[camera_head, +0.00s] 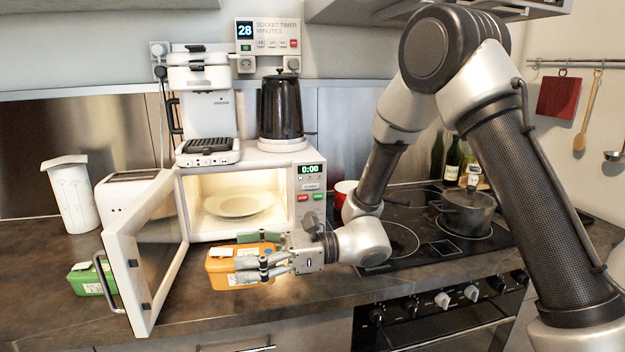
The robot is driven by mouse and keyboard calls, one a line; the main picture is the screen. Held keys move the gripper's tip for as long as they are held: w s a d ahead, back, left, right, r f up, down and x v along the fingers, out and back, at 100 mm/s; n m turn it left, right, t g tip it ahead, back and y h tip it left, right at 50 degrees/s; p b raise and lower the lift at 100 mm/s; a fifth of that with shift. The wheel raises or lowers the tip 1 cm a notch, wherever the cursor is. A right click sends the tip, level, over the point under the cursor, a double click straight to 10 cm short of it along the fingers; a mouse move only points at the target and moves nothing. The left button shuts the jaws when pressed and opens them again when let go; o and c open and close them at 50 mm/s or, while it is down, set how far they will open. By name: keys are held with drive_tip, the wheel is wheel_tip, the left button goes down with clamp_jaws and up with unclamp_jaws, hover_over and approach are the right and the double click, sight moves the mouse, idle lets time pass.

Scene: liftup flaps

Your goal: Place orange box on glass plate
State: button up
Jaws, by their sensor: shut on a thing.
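The orange box (222,268) is in front of the open microwave, low near the counter's front edge, with a white label on its side. My gripper (262,263) is shut on it from the right, and its fingers cover part of the box. I cannot tell whether the box touches the counter. The glass plate (238,203) lies inside the lit microwave (302,216), behind the box and a little above it in the picture. The plate looks empty. The microwave door (150,255) stands open to the left.
A green box (90,279) sits behind the open door at left. A white toaster (120,195) and a white jug (72,195) stand left of the microwave. A coffee machine and a black kettle (281,108) stand on top. A pot (466,212) sits on the hob at right.

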drive_tip(key=shift+w+a+r+m+t, duration=0.1)
drive_tip(key=shift+w+a+m+t, duration=0.1)
drive_tip(key=shift+w+m+t, duration=0.65)
drive_tip(key=w+d+f+m+t+h, duration=0.1)
drive_tip(key=w+d+m+t+h, duration=0.3)
drive_tip(key=w+d+m+t, duration=0.8)
drive_tip(key=w+d+f+m+t+h, duration=0.1)
drive_tip(key=w+d+t+h, duration=0.2)
drive_tip(key=d, duration=1.2)
drive_tip(key=w+d+f+m+t+h, duration=0.1)
drive_tip(key=w+d+h, duration=0.4)
drive_tip(key=d, duration=1)
drive_tip(key=w+m+t, duration=0.1)
drive_tip(key=w+t, duration=0.1)
drive_tip(key=shift+w+t+h, duration=0.3)
drive_tip(key=shift+w+t, duration=0.05)
drive_tip(key=shift+w, duration=0.05)
